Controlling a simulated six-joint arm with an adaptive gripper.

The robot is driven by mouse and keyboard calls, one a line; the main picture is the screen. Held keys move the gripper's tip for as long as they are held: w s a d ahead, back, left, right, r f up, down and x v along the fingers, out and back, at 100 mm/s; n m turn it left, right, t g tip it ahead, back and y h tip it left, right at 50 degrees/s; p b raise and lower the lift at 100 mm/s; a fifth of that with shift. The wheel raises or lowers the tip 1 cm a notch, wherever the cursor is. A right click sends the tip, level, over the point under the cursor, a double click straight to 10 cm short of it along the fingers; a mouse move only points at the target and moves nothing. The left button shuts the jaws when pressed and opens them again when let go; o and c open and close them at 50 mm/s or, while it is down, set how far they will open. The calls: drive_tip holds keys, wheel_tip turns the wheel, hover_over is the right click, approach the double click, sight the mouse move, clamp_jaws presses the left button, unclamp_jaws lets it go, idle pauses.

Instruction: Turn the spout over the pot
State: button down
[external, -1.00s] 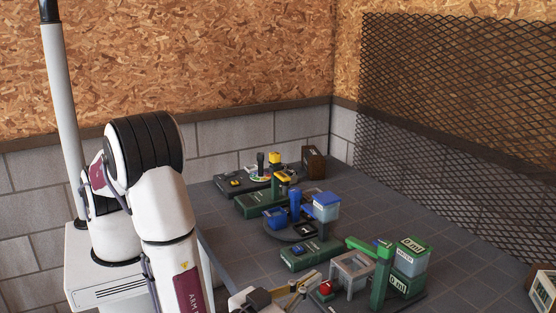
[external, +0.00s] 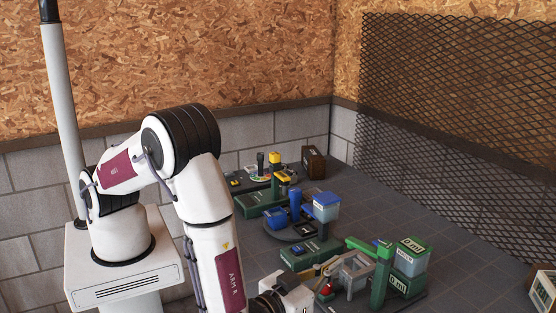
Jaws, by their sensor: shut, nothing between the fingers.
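A green arm (external: 366,246) that looks like the spout reaches left from the top of a green post (external: 381,272) at the right front of the bench. Its free end hangs near a grey open-frame stand (external: 355,267). I cannot make out a pot for certain; one may be hidden by the stand or my arm. My gripper (external: 326,267) is low at the front, left of the stand and below the spout's free end. Its tan fingers are shut and empty. They look close to the stand, but I cannot tell whether they touch it.
A red knob (external: 326,289) is just below my fingers. A green box (external: 310,252), blue containers (external: 326,206) and a brown box (external: 313,162) stand behind.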

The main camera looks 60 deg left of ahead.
sight(359, 246)
drive_tip(key=shift+x, duration=3.4)
drive_tip(key=shift+w+a, duration=0.4)
drive_tip(key=shift+w, duration=0.3)
drive_tip(key=shift+s, duration=0.1)
drive_tip(key=s, duration=1.3)
drive_tip(key=shift+s, duration=0.4)
